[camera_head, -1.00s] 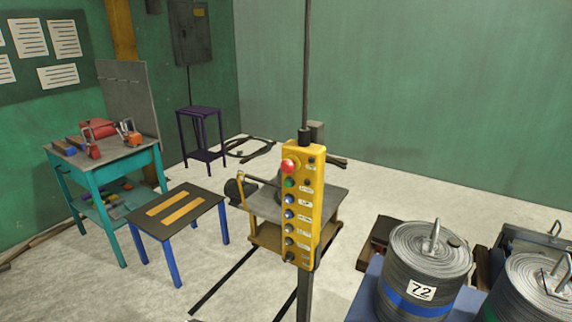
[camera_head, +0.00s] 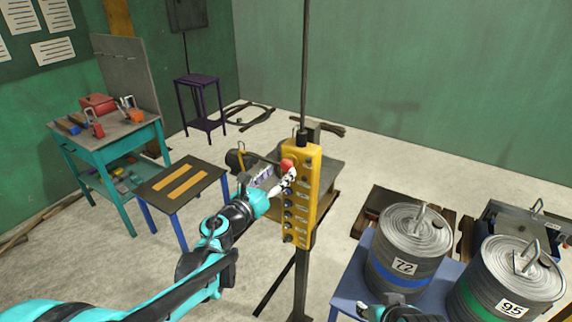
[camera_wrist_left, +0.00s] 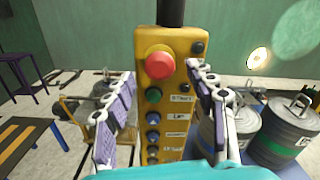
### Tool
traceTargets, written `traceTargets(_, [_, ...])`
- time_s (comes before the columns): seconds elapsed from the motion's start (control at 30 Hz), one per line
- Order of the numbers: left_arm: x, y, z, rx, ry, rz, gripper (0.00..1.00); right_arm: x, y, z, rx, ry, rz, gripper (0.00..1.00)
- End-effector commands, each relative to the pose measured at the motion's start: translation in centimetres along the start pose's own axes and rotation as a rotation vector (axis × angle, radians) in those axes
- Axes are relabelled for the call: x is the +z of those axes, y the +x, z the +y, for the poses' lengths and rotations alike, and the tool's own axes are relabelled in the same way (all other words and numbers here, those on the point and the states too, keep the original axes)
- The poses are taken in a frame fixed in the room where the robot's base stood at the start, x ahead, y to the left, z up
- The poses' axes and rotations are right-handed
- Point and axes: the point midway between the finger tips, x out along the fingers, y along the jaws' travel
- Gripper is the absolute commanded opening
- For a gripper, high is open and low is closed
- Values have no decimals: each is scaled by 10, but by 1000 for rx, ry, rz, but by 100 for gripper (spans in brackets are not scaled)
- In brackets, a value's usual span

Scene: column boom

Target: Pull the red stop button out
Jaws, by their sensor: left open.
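The red stop button (camera_head: 287,164) is a round mushroom head at the top of a yellow control box (camera_head: 316,185) hanging on a dark pole. My left gripper (camera_head: 283,181) is open in front of the box, just below the button in the head view. In the left wrist view, the red button (camera_wrist_left: 160,61) lies ahead, between the directions of the two fingers. The open left gripper (camera_wrist_left: 160,80) shows one finger on each side of the yellow box (camera_wrist_left: 183,47), with nothing held. Whether a finger touches the box is unclear. Part of my right arm shows at the bottom edge.
Below the stop button, a column of smaller buttons (camera_wrist_left: 153,117) runs down the box. A small table (camera_head: 325,165) stands behind it. Large grey drums (camera_head: 410,243) sit at right. A low black-topped table (camera_head: 180,182) and a teal workbench (camera_head: 105,140) are at left.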

Motion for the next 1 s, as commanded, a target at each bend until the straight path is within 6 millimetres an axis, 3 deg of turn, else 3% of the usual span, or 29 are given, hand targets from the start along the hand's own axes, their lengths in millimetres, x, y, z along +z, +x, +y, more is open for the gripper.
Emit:
traceTargets(0.1, [-1, 21, 0, 0, -2, 0, 56, 2, 3, 0, 0, 0, 0, 40])
traceTargets(0.3, [0, 43, 0, 1, -3, -1, 56, 4, 5, 0, 0, 0, 0, 40])
traceTargets(0.63, [1, 47, 0, 3, -4, -2, 56, 3, 5, 0, 0, 0, 0, 40])
traceTargets(0.83, [1, 47, 0, 3, -4, -2, 3, 3, 5, 0, 0, 0, 0, 40])
traceTargets(1.0, [1, 45, 1, 3, -4, -2, 0, 3, 5, 0, 0, 0, 0, 40])
